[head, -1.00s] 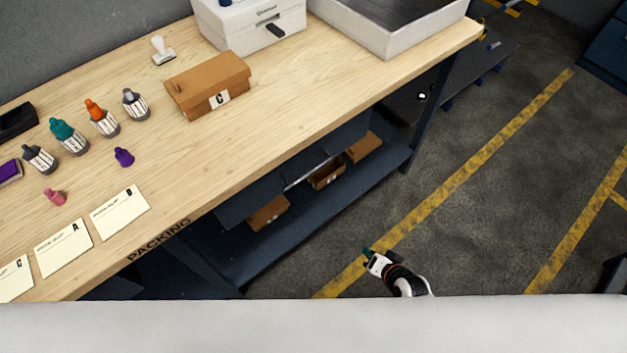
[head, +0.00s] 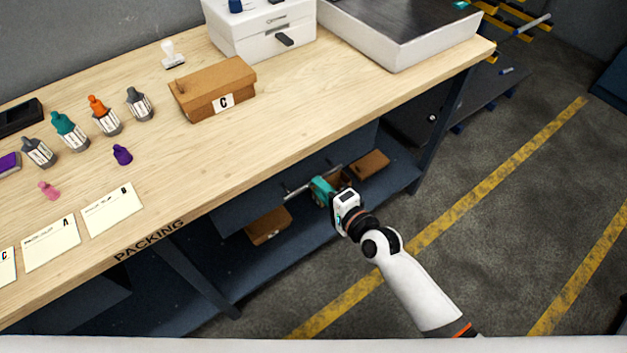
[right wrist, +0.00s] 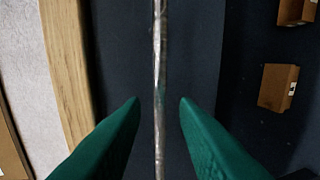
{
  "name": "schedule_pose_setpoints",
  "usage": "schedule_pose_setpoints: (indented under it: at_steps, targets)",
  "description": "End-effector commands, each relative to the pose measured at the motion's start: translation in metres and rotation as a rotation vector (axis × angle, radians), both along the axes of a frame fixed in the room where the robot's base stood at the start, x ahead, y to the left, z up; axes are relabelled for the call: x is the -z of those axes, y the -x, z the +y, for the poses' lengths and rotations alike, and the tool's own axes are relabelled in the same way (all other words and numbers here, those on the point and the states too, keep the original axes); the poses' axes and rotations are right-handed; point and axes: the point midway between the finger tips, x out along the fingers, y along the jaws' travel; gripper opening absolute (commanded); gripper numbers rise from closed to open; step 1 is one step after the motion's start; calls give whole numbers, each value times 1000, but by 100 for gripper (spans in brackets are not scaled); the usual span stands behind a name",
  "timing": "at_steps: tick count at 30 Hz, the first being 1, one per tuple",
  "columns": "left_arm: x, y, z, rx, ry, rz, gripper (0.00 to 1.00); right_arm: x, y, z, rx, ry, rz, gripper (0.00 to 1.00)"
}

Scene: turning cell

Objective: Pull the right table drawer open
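The right table drawer has a dark blue front (head: 352,148) under the packing table's front edge and looks shut. Its silver bar handle (head: 297,191) runs along the front. My right gripper (head: 318,186), with teal fingers, is at the handle and hides its middle. In the right wrist view the handle (right wrist: 160,50) runs upright between the two open fingertips (right wrist: 160,102), with a gap visible on each side. The drawer front (right wrist: 120,60) lies behind it. My left gripper is not in view.
The wooden tabletop (head: 300,95) holds bottles, cards, a brown box C (head: 215,88) and a grey tray (head: 400,45). Brown boxes (head: 268,226) stand on the lower shelf (head: 290,250) under the drawer. The floor (head: 500,200) to the right is clear.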

Motion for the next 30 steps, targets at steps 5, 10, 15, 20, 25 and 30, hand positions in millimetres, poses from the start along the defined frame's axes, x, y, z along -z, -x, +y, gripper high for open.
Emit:
schedule_pose_setpoints:
  at_steps: [5, 10, 15, 20, 25, 30]
  targets:
    - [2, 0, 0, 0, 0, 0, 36, 5, -21, 15, 0, -1, -1, 27]
    - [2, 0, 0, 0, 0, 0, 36, 7, -29, 21, 0, 1, -1, 27]
    - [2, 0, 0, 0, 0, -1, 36, 8, -30, 22, 0, 1, 0, 27]
    - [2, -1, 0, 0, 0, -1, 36, 8, -30, 22, 0, 1, 0, 19]
    - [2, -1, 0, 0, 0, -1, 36, 8, -30, 21, 0, 1, 0, 0]
    - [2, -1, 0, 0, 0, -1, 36, 8, -29, 21, 0, 1, 0, 0]
